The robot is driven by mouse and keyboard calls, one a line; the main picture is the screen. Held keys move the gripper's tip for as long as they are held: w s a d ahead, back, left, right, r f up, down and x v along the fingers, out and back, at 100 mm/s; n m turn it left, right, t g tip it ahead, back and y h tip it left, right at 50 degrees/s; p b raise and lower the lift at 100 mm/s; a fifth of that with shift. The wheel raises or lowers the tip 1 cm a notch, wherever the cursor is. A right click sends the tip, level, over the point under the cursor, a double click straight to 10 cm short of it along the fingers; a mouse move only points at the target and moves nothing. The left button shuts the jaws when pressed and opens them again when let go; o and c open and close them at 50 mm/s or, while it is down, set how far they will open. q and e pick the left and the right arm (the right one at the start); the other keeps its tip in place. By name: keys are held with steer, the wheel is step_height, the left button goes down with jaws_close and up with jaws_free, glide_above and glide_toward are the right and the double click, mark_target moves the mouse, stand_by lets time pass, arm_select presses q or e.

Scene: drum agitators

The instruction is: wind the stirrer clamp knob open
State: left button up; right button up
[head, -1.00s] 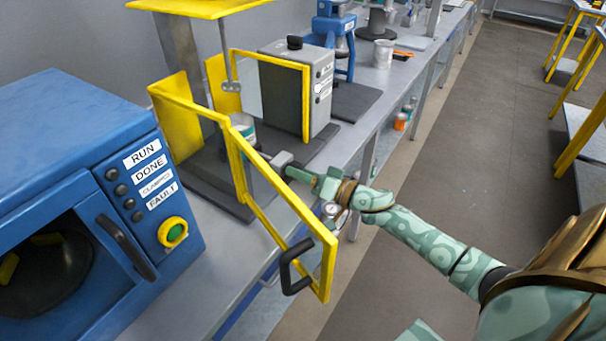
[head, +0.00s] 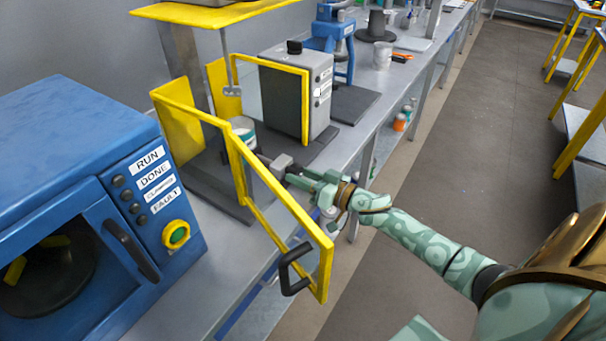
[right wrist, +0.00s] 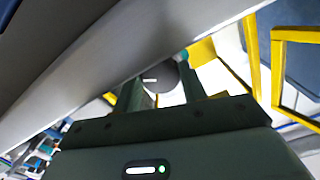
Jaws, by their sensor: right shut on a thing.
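The clamp knob (right wrist: 158,78) is a dark round knob with a short white mark, seen between the fingers in the right wrist view. My right gripper (head: 294,172) is shut on it, reaching in from the right past the open yellow door. In the head view the fingers largely hide the knob. A grey clamp block (head: 281,163) sits just left of the fingers. A pale can (head: 243,132) stands behind it in the stirrer station, below the hanging stirrer rod (head: 230,75). My left gripper is not in view.
The yellow-framed door (head: 290,215) with a black handle stands open in front of my right gripper. A blue machine (head: 70,140) with a green button is at the left. A grey box (head: 297,90) stands behind. The aisle floor (head: 440,120) is clear.

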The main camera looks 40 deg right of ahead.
steer(key=n, duration=0.3)
steer(key=shift+p, duration=0.35)
steer(key=n, duration=0.3)
steer(key=shift+n, duration=0.3)
steer(key=n, duration=0.2)
steer(key=shift+n, duration=0.3)
steer(key=n, duration=0.3)
steer(key=shift+d+n, duration=0.1)
steer(key=shift+n, duration=0.2)
steer(key=n, duration=0.2)
steer(key=shift+n, duration=0.4)
steer(key=n+b, duration=0.1)
steer(key=n, duration=0.2)
steer(key=shift+f+n, duration=0.1)
steer(key=shift+n, duration=0.2)
steer(key=n+b, duration=0.2)
steer(key=n, duration=0.4)
steer(key=shift+n, duration=0.4)
